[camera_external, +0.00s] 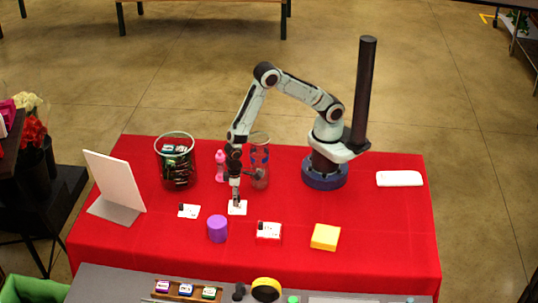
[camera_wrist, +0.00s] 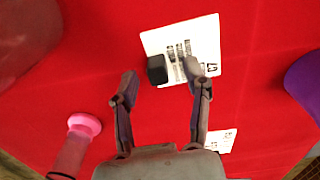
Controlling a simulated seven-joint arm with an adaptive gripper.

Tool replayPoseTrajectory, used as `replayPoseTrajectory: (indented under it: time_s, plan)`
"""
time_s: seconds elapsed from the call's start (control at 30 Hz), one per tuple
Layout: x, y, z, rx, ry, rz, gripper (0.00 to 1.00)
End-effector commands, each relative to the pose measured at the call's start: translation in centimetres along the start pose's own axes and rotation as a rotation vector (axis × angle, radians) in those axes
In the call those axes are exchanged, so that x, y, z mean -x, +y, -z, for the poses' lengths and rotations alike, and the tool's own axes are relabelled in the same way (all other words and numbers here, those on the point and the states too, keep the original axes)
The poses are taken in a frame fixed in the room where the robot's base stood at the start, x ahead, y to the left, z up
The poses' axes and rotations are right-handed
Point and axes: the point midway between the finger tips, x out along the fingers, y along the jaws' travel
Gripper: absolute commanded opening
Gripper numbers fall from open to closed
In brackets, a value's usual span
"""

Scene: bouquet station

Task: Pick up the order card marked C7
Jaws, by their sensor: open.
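A white order card (camera_wrist: 182,36) lies on the red cloth just beyond my gripper (camera_wrist: 160,73) in the wrist view. Its rotated corner mark appears to read C7. A small black block (camera_wrist: 156,68) stands at the card's near edge, between my fingertips. My gripper is open, and its right fingertip overlaps the card in view; I cannot tell whether it touches. In the external view my gripper (camera_external: 236,190) points down over the middle card (camera_external: 238,210). Two other cards lie to the left (camera_external: 188,212) and right (camera_external: 268,231); their marks are too small to read.
A purple cylinder (camera_external: 217,229), a pink bottle (camera_external: 220,166) and a clear vase (camera_external: 260,175) stand close to my gripper. A large glass jar (camera_external: 176,162), white board (camera_external: 114,182) and yellow block (camera_external: 325,237) are farther off. The cloth at right is mostly clear.

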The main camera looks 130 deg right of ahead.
Motion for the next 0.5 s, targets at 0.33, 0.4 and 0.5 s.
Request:
replayPoseTrajectory:
  time_s: [0.33, 0.4, 0.5]
  plan:
    - [0.04, 0.0, -0.01, 0.0, 0.0, 0.0, 0.0]
    - [0.03, 0.0, -0.01, 0.0, 0.0, 0.0, 0.0]
    - [0.03, -0.01, -0.02, 0.0, 0.0, 0.0, 0.0]
